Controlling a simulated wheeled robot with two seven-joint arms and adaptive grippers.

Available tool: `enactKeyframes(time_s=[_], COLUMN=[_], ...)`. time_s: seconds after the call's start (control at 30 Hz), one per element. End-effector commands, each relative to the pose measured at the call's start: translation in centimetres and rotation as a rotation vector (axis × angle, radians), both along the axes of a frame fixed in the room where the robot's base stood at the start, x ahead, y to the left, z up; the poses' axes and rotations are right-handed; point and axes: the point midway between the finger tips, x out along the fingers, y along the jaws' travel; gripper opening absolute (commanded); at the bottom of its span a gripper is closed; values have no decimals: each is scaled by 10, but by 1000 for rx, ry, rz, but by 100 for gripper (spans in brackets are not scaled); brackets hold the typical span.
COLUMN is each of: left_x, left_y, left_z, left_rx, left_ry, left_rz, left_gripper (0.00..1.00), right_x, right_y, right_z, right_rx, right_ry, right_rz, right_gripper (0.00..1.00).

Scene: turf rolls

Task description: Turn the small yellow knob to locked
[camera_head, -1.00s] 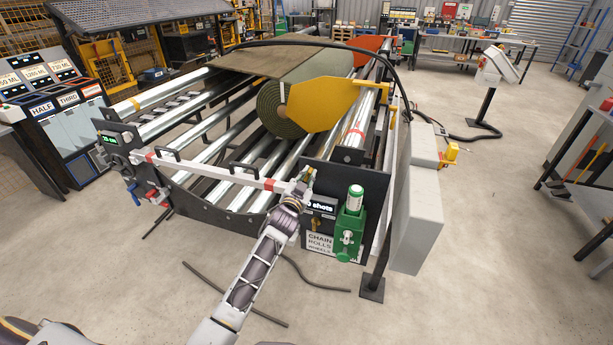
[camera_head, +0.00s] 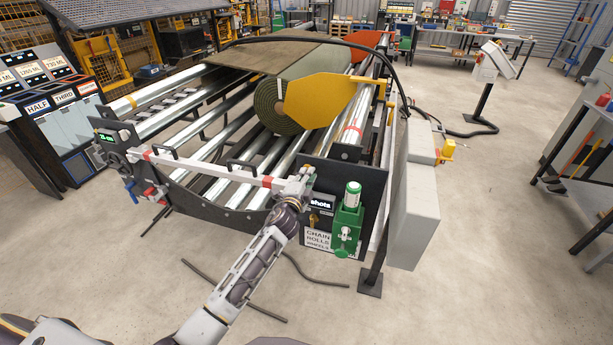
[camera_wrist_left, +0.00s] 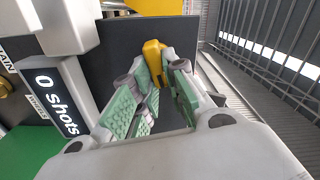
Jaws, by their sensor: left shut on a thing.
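The small yellow knob (camera_wrist_left: 153,62) shows in the left wrist view, between the two green-padded fingers near their tips. My left gripper (camera_wrist_left: 155,85) is shut on it. In the head view my left gripper (camera_head: 302,178) is at the right end of the white and red rail (camera_head: 210,168), at the top left of the dark end panel. It covers the knob there, and the locked marking cannot be made out. My right gripper is not in view.
A green pump-like unit (camera_head: 346,222) and a "shots" display (camera_head: 321,203) sit just right of my left wrist. A grey box (camera_head: 413,210) stands farther right. A turf roll (camera_head: 278,108) with a yellow plate (camera_head: 325,100) lies behind. Open floor lies in front.

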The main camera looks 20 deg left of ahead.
Motion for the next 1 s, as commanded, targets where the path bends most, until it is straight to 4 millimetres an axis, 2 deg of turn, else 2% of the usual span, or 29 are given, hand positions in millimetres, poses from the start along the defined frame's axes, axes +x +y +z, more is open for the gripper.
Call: enactKeyframes(time_s=[0.4, 0.93, 0.97, 1.0], left_x=[0, 0, 0, 0], left_y=[-1, -1, -1, -1], left_z=[-3, -3, -3, -3], left_rx=[240, 274, 274, 274], left_ry=[-9, -10, -10, -10], left_rz=[-2, -2, -2, -2], left_gripper=[0, 0, 16, 21], right_x=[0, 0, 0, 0], right_y=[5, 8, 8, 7], right_z=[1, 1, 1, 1], right_rx=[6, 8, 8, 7], right_ry=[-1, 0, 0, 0], right_rz=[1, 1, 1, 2], right_gripper=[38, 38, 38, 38])
